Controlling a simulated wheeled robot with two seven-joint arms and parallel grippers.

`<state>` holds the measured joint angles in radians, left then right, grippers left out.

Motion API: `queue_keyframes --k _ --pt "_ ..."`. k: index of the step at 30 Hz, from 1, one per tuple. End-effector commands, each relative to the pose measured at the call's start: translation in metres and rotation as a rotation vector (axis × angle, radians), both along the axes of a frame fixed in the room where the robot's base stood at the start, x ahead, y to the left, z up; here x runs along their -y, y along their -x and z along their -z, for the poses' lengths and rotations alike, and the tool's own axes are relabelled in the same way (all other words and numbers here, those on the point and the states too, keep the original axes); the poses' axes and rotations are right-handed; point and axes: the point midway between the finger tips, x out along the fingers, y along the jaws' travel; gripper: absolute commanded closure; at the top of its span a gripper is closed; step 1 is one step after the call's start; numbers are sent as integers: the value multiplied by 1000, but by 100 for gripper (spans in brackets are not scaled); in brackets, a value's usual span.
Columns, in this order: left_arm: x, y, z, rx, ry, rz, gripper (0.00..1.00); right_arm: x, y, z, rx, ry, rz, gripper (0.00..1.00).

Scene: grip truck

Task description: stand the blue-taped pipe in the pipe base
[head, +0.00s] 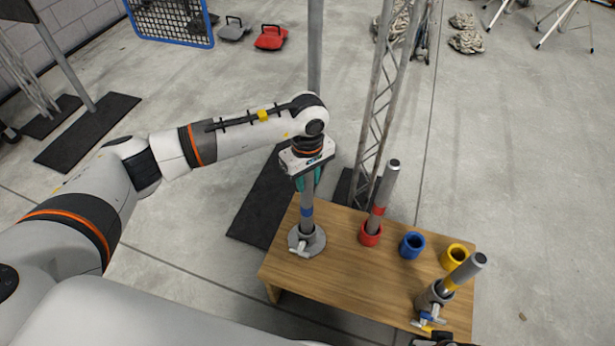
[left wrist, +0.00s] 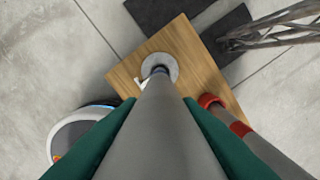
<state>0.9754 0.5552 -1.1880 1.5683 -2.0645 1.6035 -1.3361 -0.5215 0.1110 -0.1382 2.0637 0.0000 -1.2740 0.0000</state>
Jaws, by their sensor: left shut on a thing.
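The blue-taped pipe (head: 307,196) is grey, with a blue band near its lower end, and looks about upright. My left gripper (head: 308,178) points down and is shut on it; the green finger pads flank the pipe (left wrist: 163,125) in the left wrist view. The pipe base is a grey round flange (head: 314,246) with a collar and a light clamp handle, at the table's left end; it also shows in the left wrist view (left wrist: 145,50). The pipe's lower end meets the collar; I cannot tell how deep it sits. My right gripper cannot be made out.
The wooden table (head: 340,265) also bears a red-taped pipe (head: 386,185) in a red cup, a blue cup (head: 412,245), a yellow cup (head: 455,256), and a yellow-taped pipe (head: 465,270) in a clamp base. A lattice truss (head: 385,90) stands behind. A grey pole (head: 315,45) rises behind my arm.

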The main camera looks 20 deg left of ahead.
Motion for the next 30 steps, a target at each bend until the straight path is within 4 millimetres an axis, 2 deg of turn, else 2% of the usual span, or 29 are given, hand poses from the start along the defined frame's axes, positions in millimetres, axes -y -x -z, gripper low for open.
queue_keyframes --k 3,4,8,16,20,22,24,30 --pt "0 0 0 1 1 0 100 0 -1 -3 5 0 1 44" --pt "0 0 0 1 1 0 66 1 -1 -3 5 1 1 44" --pt "0 0 0 1 1 0 45 1 -1 -3 4 1 1 44" --pt "0 0 1 -1 -1 0 44 1 -1 -2 1 1 1 44" --pt "0 0 -8 1 -1 0 44 1 -2 -3 5 1 1 44" --pt "-1 -1 -18 2 -1 0 44 1 -3 -3 8 0 1 44" --pt "0 -1 -32 4 0 0 44 1 -3 9 -3 3 -3 44" --pt "0 -1 -76 4 0 1 44 0 -1 26 -12 2 -4 44"
